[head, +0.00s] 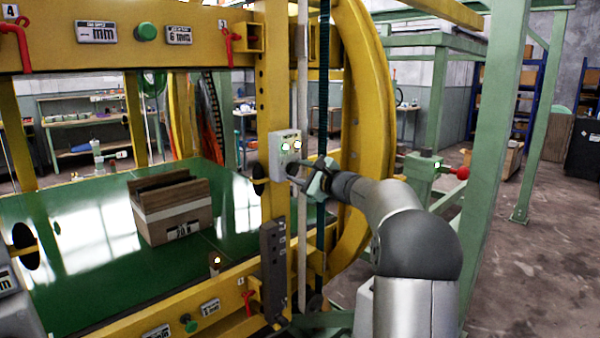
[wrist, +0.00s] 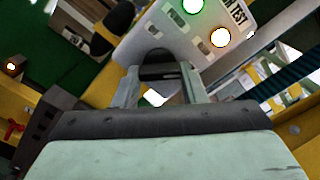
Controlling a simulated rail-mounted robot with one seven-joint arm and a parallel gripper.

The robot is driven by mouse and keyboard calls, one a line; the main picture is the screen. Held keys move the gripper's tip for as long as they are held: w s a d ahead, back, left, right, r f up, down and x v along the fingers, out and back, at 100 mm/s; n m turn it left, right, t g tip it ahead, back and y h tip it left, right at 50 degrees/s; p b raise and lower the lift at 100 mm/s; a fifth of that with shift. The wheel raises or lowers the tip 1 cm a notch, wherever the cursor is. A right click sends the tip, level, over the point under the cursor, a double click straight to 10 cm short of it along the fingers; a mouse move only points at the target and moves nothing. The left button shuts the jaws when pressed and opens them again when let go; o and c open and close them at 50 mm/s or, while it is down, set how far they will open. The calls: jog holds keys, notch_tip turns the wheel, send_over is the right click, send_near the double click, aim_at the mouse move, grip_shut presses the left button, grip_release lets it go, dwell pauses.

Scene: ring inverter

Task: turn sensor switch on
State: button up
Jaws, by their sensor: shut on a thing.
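A pale grey switch box (head: 284,152) is mounted on the yellow upright post. It carries lit round lamps; in the wrist view the box (wrist: 165,38) shows a greenish lamp, a yellowish-white lamp and a label partly reading "TEST". A dark switch knob (wrist: 155,58) is at the box's lower part. My gripper (head: 297,171) reaches in from the right to this lower part. In the wrist view my gripper (wrist: 161,78) has its fingers on either side of the knob, shut on it. The knob's exact turn angle is hard to tell.
The yellow frame (head: 274,60) and large yellow ring (head: 372,100) stand close around my gripper. A green post (head: 490,180) stands at right, with open floor beyond.

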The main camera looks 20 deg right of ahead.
dwell(0.3)
jog(key=o, duration=1)
jog(key=shift+s, duration=0.1)
jog(key=b+v, duration=0.2)
jog(key=v, duration=1.5)
jog(key=shift+d+b, duration=0.15)
jog(key=shift+b, duration=0.15)
jog(key=shift+s, duration=0.1)
jog(key=s+a+f+n+g+y+p, duration=0.1)
jog(key=s+a+f+n+g+p, duration=0.35)
jog(key=a, duration=0.85)
jog(key=s+a+f+n+g+y+p, duration=0.1)
jog(key=s+a+f+n+g, duration=0.55)
jog(key=a, duration=0.55)
jog(key=s+a+f+n+g+h+p, duration=0.1)
jog(key=s+n, duration=0.4)
jog(key=s, duration=0.5)
jog(key=s+a+f+n+g+h+p, duration=0.1)
jog(key=s+f+n+g+h+p, duration=0.2)
jog(key=s+f+n+h, duration=0.3)
jog(key=s+g, duration=0.1)
jog(key=s, duration=0.2)
jog(key=shift+s+a+f+n+g+h, duration=0.3)
jog(key=shift+s+a+f, duration=0.05)
jog(key=shift+a, duration=0.05)
